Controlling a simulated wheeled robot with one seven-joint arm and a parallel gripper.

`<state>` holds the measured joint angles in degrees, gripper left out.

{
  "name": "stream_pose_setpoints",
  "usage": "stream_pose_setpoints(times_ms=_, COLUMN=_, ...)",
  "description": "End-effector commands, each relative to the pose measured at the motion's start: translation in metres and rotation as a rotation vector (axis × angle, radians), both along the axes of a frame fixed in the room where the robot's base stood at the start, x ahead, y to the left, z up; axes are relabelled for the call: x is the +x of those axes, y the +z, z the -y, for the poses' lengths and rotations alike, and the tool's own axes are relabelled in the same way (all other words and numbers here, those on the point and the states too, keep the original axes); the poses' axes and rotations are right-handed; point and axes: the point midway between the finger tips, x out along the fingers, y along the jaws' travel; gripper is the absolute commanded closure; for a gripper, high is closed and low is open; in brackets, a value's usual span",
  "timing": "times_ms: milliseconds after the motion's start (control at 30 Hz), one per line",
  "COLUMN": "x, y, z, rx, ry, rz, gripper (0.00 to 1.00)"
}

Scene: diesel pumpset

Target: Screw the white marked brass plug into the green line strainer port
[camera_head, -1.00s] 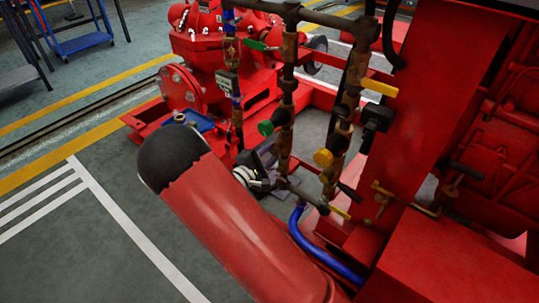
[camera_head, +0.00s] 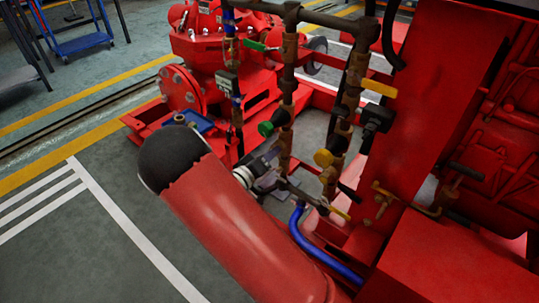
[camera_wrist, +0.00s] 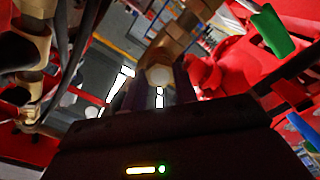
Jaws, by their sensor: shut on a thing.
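The green-marked brass line strainer (camera_head: 279,124) sits on the left vertical pipe in the head view, with a round green end (camera_head: 265,128) facing left. My gripper (camera_head: 270,158) is just below it, partly hidden by the red pipe. In the wrist view, my gripper (camera_wrist: 158,90) is shut on the brass plug (camera_wrist: 158,75), whose pale round end shows between the dark fingers. Brass pipework (camera_wrist: 178,38) lies directly beyond the plug. I cannot tell whether the plug touches the port; its white mark is not clear.
A second brass strainer with a yellow end (camera_head: 323,157) stands close on the right. A yellow-handled valve (camera_head: 379,88) and a green lever (camera_head: 256,45) stick out above. A large red pipe with a black end (camera_head: 230,220) fills the front. A blue hose (camera_head: 305,240) runs below.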

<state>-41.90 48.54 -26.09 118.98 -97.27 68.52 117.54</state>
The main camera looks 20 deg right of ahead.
Motion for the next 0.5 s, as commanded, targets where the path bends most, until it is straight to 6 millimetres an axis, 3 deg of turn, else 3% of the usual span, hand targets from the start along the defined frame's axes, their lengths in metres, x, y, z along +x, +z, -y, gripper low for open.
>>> stream_pose_setpoints(times_ms=300, x=-0.0001, y=0.001, z=0.0033, rx=0.332, ry=-0.004, rz=0.462, gripper=1.0)
stream_pose_setpoints(times_ms=500, x=0.0, y=-0.0009, z=0.0031, rx=0.331, ry=-0.005, rz=0.46, gripper=1.0)
